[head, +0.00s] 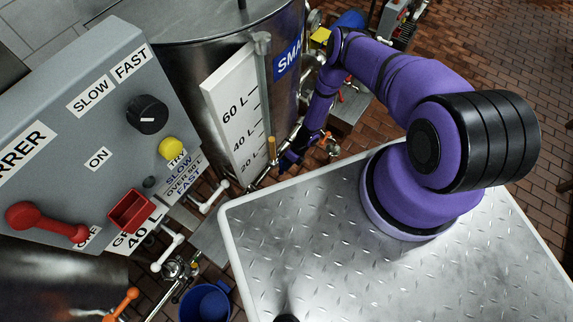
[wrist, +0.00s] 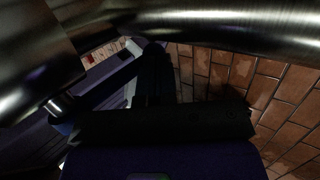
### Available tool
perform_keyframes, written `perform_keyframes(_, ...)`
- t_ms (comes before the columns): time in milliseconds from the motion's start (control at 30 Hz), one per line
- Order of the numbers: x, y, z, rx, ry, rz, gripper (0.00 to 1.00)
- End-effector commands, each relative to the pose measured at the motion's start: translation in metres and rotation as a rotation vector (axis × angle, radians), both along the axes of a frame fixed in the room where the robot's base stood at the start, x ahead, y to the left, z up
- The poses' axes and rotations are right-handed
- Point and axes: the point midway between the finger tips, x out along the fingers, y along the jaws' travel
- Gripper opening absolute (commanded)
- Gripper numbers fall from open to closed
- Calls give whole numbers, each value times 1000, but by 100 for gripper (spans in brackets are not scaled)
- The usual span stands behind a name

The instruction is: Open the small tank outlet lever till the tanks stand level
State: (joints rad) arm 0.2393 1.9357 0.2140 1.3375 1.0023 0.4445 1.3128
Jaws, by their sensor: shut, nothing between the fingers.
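The small tank (head: 195,45) is a steel drum at the upper middle of the head view, with a cut-off blue "SMA" label (head: 288,60). Its white gauge board (head: 222,105) is marked 60 L, 40 L and 20 L beside a sight tube (head: 264,75). My gripper (head: 287,162) is low by the foot of the gauge, near the pipework; it is shut and empty. An orange handle (head: 330,146) shows just right of it. I cannot tell which handle is the small tank outlet lever. In the wrist view my dark gripper (wrist: 155,85) is in shadow beneath a large steel pipe (wrist: 210,18).
A grey control panel (head: 60,95) with a red lever (head: 45,222), black knob (head: 147,114) and yellow button (head: 171,148) fills the left. White-handled valves (head: 168,253) and a blue bucket (head: 205,302) are below. Brick floor (head: 500,60) lies open at right.

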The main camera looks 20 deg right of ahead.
Motion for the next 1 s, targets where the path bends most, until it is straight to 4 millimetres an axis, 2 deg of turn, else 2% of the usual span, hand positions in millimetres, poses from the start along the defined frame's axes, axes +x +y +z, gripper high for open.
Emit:
perform_keyframes(467,1,-3,3,0,0,0,0)
perform_keyframes(567,3,-10,12,-1,0,-2,0)
perform_keyframes(1000,17,-56,71,-1,-1,-2,0)
